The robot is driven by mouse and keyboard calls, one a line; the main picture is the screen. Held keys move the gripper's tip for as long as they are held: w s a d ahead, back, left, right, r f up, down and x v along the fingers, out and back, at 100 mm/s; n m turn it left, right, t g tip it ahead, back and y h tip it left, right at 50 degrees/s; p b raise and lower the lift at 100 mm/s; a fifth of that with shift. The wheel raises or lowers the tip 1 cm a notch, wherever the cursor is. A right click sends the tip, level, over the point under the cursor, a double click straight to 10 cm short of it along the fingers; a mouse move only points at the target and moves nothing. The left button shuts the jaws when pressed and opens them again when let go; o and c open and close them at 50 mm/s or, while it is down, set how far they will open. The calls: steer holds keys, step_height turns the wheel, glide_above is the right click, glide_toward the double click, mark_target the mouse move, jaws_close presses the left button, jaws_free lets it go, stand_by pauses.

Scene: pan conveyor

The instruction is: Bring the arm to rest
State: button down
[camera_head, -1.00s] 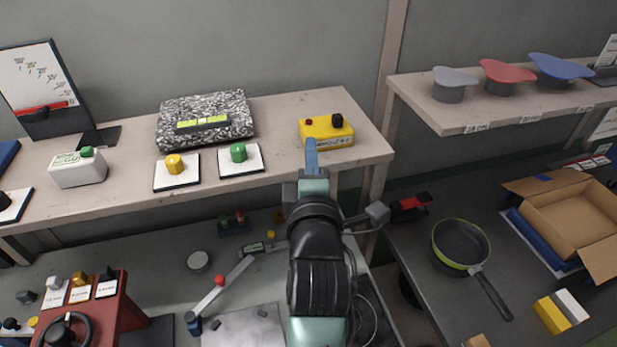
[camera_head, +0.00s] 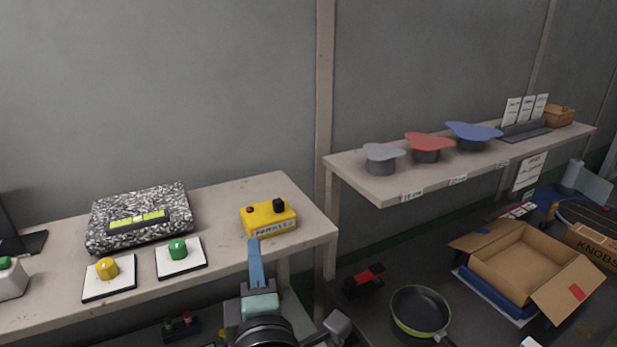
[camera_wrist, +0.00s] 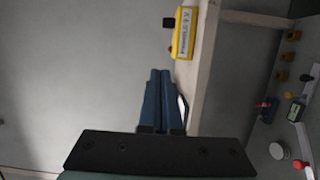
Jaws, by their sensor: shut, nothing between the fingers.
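My gripper (camera_head: 254,262) points up in front of the upper left shelf, just below a yellow box in the head view. Its blue fingers are together with nothing between them. In the wrist view the closed fingers (camera_wrist: 163,98) point toward the yellow box (camera_wrist: 184,33) at the shelf edge. I cannot tell whether they touch it. My arm runs down out of the bottom of the head view.
The left shelf (camera_head: 300,240) holds the yellow box (camera_head: 268,217), a speckled block (camera_head: 138,216), and yellow (camera_head: 108,268) and green (camera_head: 178,249) knobs on white plates. Grey, red and blue caps stand on the right shelf (camera_head: 345,165). Below are a pan (camera_head: 420,311) and an open carton (camera_head: 520,262).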

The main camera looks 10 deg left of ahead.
steer(key=s+d+r+m+t+h, duration=0.1)
steer(key=s+d+r+m+t, duration=0.1)
steer(key=r+m, duration=0.3)
steer(key=s+d+r+m+t+h, duration=0.1)
steer(key=s+d+r+m+t, duration=0.2)
steer(key=r, duration=1)
steer(key=s+d+r+m+t+h, duration=0.1)
steer(key=s+d+r+m+t, duration=0.1)
steer(key=d+r+m, duration=0.2)
step_height(320, 180, up, 6)
steer(key=m, duration=0.3)
steer(key=shift+s+d+f+t, duration=0.15)
steer(key=shift+s+t, duration=0.1)
steer(key=shift+t, duration=0.15)
steer(key=c, duration=1.3)
jaws_free()
steer(key=s+d+r+m+h, duration=0.1)
steer(key=r+m, duration=0.1)
steer(key=s+d+r+m+t+h, duration=0.1)
steer(key=s+r+m, duration=0.1)
steer(key=s+d+r+m+t+h, duration=0.1)
steer(key=s+r+m, duration=0.1)
steer(key=shift+s, duration=0.15)
steer(key=shift+c, duration=0.2)
steer(key=o, duration=0.5)
steer(key=shift+r+m, duration=0.1)
steer(key=shift+m, duration=0.2)
steer(key=shift+o, duration=0.2)
steer(key=shift+s, duration=0.15)
